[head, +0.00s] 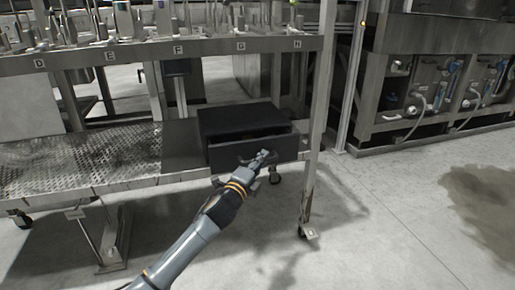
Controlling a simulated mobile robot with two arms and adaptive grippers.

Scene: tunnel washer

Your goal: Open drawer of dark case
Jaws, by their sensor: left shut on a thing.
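The dark case (232,117) sits on the lower shelf of a metal cart, near its right end. Its drawer (232,154) is partly pulled out toward me, with a dark gap showing behind the drawer front. My left gripper (262,158) is at the drawer front and is shut on it, right of its middle. The fingers cover the place they hold, so a handle cannot be made out. My right gripper is not in view.
The cart's lower shelf (85,160) has bare perforated metal to the left. The cart's right leg (311,165) stands close right of the drawer. Several tools stand on the upper shelf (120,54). Open floor (385,215) lies to the right, with a wet stain (490,205).

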